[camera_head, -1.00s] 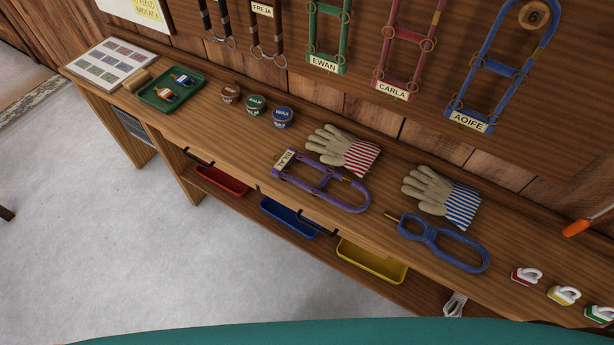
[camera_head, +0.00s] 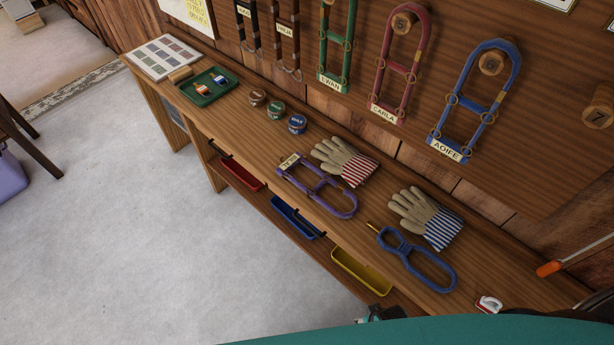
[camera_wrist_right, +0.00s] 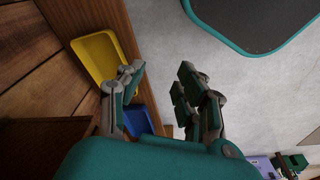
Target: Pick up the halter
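A purple halter (camera_head: 318,188) with a pale name tag lies flat on the wooden bench (camera_head: 365,223). The tag's lettering is too small to read. Other halters hang on the wall board: a green one (camera_head: 336,50) tagged EWAN, a red one (camera_head: 402,62) tagged CARLA, a blue one (camera_head: 475,95) tagged AOIFE, and two dark brown ones at the left. My right gripper (camera_wrist_right: 161,75) is open and empty in the right wrist view, above the floor beside the shelf trays, away from the purple halter. My left gripper is not in view.
Striped gloves (camera_head: 343,160), a blue looped strap (camera_head: 420,263), several tins and a green tray (camera_head: 209,87) share the bench. A yellow tray (camera_head: 361,270) and a blue tray (camera_head: 297,217) sit on the low shelf.

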